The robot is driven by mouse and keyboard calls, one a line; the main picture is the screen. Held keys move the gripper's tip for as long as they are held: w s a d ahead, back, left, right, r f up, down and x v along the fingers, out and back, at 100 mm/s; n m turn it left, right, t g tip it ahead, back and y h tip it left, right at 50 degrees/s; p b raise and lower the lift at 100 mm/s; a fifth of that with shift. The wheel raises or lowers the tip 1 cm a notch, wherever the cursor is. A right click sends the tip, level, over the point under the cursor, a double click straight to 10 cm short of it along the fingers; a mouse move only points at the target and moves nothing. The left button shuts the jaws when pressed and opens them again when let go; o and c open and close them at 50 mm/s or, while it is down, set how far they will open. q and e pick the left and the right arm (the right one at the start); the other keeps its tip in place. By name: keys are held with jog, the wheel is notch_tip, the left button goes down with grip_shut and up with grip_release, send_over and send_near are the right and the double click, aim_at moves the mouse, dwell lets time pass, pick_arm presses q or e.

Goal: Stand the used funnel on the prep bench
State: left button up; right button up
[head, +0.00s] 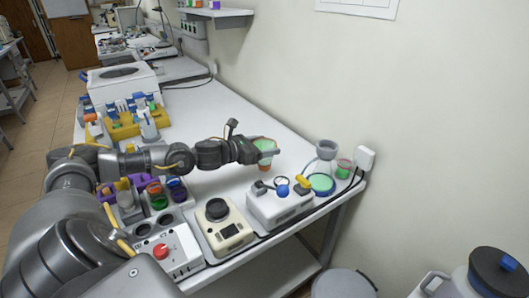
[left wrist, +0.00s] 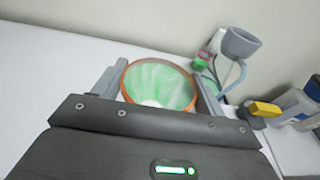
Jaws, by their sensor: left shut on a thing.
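My left gripper (head: 270,153) is shut on a used funnel (head: 264,144), which has green residue inside and an orange rim. In the left wrist view the funnel (left wrist: 158,84) sits between the two fingers of the gripper (left wrist: 152,88), its wide mouth facing the camera. The funnel is over the white prep bench (head: 222,180), near the wall side. I cannot tell whether its lower end touches the bench. My right gripper is not in view.
A grey funnel-shaped cup on a stand (head: 327,150), a jar (head: 343,169) and a green dish (head: 321,184) stand to the right. White instruments (head: 280,207) line the front edge. A yellow rack (head: 122,128) is at the left. Bare bench lies behind the gripper.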

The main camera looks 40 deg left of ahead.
pick_arm(q)
jog(key=shift+w+a+f, duration=0.1)
jog(key=shift+w+f, duration=0.1)
jog(key=shift+f, duration=0.1)
notch_tip(320, 180, down, 3)
jog(key=shift+a+f+p, duration=0.1)
jog(key=shift+f+p, duration=0.05)
jog(key=shift+p, duration=0.5)
jog(key=shift+f, duration=0.1)
jog(key=o, duration=1)
jog(key=shift+o, duration=0.2)
